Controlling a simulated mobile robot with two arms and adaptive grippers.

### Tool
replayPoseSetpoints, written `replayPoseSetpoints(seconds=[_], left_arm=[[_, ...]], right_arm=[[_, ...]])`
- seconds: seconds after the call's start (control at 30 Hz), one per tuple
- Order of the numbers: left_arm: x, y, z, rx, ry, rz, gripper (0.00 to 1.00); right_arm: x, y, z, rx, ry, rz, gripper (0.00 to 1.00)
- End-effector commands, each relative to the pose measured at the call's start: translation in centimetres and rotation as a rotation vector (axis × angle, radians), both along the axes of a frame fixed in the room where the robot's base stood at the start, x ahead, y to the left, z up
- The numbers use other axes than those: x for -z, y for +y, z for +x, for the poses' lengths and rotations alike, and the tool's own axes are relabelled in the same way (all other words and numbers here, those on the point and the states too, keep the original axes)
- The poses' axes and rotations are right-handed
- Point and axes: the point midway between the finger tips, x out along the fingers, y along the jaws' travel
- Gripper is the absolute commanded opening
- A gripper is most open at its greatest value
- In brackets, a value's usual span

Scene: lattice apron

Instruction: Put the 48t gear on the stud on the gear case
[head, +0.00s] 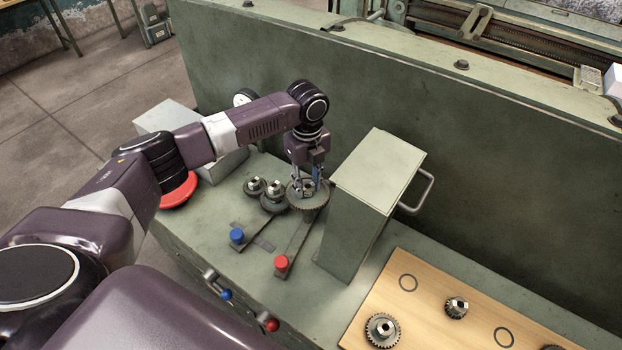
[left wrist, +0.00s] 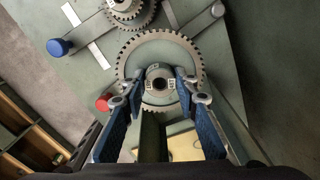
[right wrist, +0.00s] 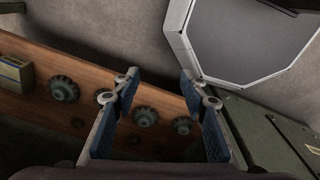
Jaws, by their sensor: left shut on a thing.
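A large toothed gear (head: 308,201), which I take as the 48t gear, is over the green gear case (head: 215,222). My left gripper (head: 308,184) points down and is shut on the hub of this gear. In the left wrist view the gear (left wrist: 132,62) lies flat across the picture, with its hub (left wrist: 160,84) between the fingertips of my left gripper (left wrist: 160,90). The stud beneath is hidden, and I cannot tell whether the gear is seated on it. My right gripper (right wrist: 157,80) is open and empty in the right wrist view.
Two smaller gears (head: 255,186) (head: 273,198) sit left of the large gear. Blue (head: 237,235) and red (head: 281,262) knobs are in front. A tall green box (head: 362,210) stands close on the right. A wooden board (head: 440,275) with loose gears lies at lower right.

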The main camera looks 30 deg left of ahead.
Motion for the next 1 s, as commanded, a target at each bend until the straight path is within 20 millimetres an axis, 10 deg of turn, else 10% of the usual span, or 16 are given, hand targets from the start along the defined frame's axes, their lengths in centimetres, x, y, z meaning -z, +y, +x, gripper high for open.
replayPoseSetpoints(seconds=[0.27,1.0], left_arm=[[1.7,0.0,0.2,-0.001,-0.005,-0.002,0.00],[3.6,0.0,0.1,0.000,-0.005,-0.001,0.00]], right_arm=[[2.3,-0.1,-3.6,-0.001,0.049,-0.004,0.40],[4.3,0.6,-1.6,-0.001,0.021,0.007,0.40]])
